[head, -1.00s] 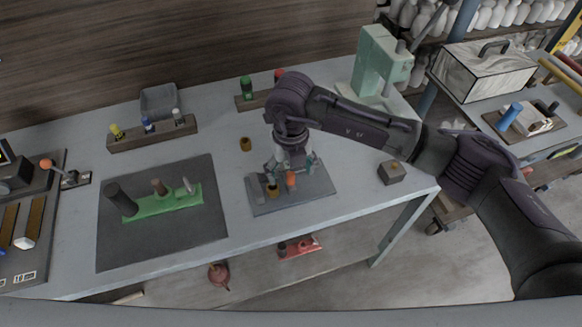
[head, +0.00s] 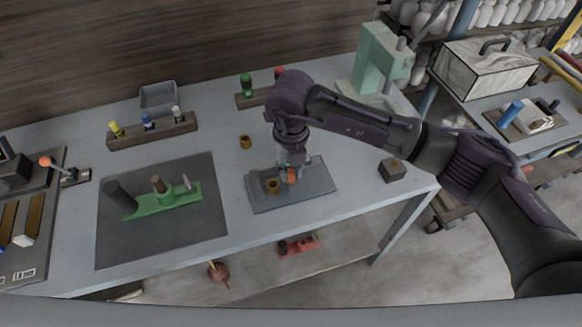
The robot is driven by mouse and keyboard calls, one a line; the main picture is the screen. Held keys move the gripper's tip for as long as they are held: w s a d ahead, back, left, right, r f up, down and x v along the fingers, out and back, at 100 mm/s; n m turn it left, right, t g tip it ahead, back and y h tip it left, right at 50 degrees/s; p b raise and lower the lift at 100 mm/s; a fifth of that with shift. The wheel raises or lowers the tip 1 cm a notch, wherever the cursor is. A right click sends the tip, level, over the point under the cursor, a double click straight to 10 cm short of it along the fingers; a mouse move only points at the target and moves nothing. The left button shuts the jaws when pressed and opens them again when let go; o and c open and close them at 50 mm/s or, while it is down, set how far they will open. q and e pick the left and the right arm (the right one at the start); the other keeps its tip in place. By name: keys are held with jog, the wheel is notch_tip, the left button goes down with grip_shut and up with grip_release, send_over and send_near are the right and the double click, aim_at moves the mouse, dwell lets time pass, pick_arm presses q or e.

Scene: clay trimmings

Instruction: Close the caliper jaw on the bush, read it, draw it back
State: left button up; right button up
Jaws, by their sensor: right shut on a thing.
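The caliper is a grey plate (head: 316,188) on the table, with an upright grey block (head: 253,186) at its left end. A small brass bush (head: 273,186) stands on it beside that block. An orange knob (head: 292,177), seemingly the sliding jaw's, is just right of the bush. My right gripper (head: 292,173) points down from above and is shut on the orange knob. The fingers and wrist hide part of the knob and jaw, and I cannot tell whether the jaw touches the bush. No reading is legible. My left gripper is not in view.
A second brass bush (head: 246,142) stands behind the caliper. A dark mat (head: 205,222) with a green fixture (head: 165,205) lies left. A small dark box (head: 392,170) sits right, near the table edge. A rack of coloured-top pieces (head: 150,134) and a grey bin (head: 158,95) stand behind.

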aim_at(278, 183)
jog(key=shift+s+a+b, duration=0.3)
jog(key=shift+a, duration=0.45)
jog(key=shift+s+a+b, duration=0.25)
jog(key=shift+a, duration=0.5)
dwell(0.8)
jog(key=o, duration=1.4)
jog(key=shift+a, duration=0.1)
jog(key=shift+o, duration=0.2)
jog(key=shift+w, duration=0.1)
notch_tip(278, 183, up, 8)
jog(key=p, duration=0.4)
